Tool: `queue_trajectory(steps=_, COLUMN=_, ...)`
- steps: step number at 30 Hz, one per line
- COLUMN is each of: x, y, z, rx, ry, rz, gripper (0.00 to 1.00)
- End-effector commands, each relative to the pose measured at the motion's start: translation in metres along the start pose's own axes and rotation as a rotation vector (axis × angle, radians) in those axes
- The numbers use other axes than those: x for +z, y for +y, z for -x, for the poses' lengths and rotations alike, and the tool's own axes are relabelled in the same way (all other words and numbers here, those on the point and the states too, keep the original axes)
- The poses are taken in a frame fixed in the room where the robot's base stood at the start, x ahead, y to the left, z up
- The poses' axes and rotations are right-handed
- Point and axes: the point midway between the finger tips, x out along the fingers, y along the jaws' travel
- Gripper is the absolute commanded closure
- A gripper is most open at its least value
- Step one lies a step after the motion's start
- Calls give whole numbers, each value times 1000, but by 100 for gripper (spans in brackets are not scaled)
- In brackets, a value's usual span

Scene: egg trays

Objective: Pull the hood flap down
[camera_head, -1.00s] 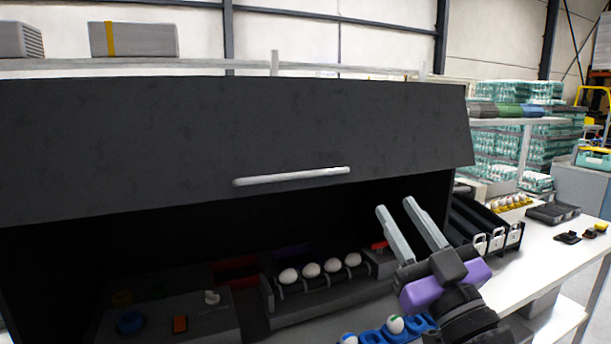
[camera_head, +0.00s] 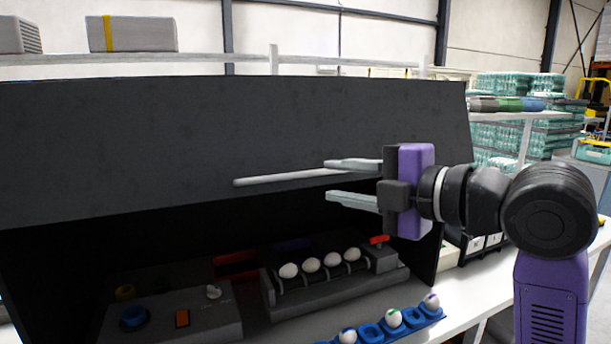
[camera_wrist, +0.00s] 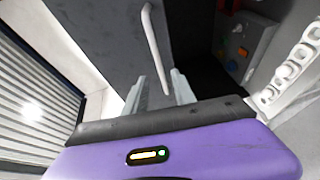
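The hood flap (camera_head: 130,150) is a large dark panel, raised over the dark hood opening. Its white bar handle (camera_head: 280,178) runs along the lower part of the panel. My gripper (camera_head: 338,181) is open at the right end of the handle, one finger above the bar's height and one below. In the wrist view the handle (camera_wrist: 155,45) reaches down toward the space between the two fingers (camera_wrist: 159,92), and the flap (camera_wrist: 105,40) lies behind it. I cannot tell whether either finger touches the bar.
Under the hood, white eggs (camera_head: 311,265) sit on a roller rack beside a grey control box (camera_head: 175,320) with a blue knob. A blue egg tray (camera_head: 372,334) lies in front on the white table (camera_head: 470,290). Stacked egg trays stand at the back right.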

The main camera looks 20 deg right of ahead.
Motion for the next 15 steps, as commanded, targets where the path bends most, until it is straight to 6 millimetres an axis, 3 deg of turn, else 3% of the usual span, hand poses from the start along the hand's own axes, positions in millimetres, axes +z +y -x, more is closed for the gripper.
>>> queue_trajectory(steps=15, x=-1, y=2, z=-65, rx=2, ry=2, rz=7, gripper=68)
